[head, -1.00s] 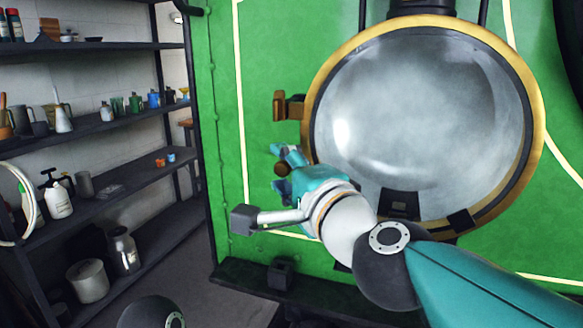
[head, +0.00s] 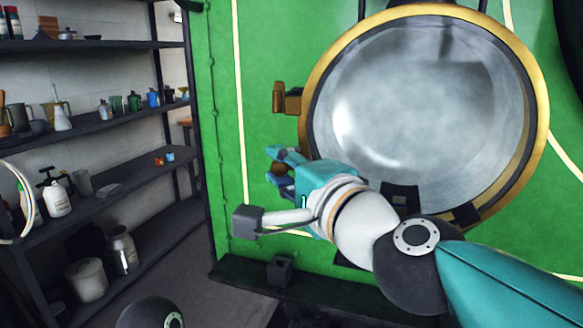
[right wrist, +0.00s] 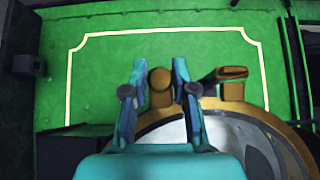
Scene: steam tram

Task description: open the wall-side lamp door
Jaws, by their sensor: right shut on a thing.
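The lamp door is a big round glass (head: 415,110) in a brass rim (head: 303,118), set in the green panel. A brass bracket (head: 287,98) sits at the rim's left edge. Below it my right gripper (head: 280,168) is shut on a brass knob, which shows between its fingers in the right wrist view (right wrist: 160,84). There, the bracket (right wrist: 229,84) is just right of the fingers. I cannot tell whether the door stands away from the panel. My right arm hides the lower left of the rim. My left gripper is out of view.
Dark shelves (head: 100,118) with bottles, cups and cans stand at the left. A dark ledge (head: 240,283) with a small block (head: 281,270) runs along the panel's foot. Green panel left of the bracket is bare. Grey floor shows between shelves and panel.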

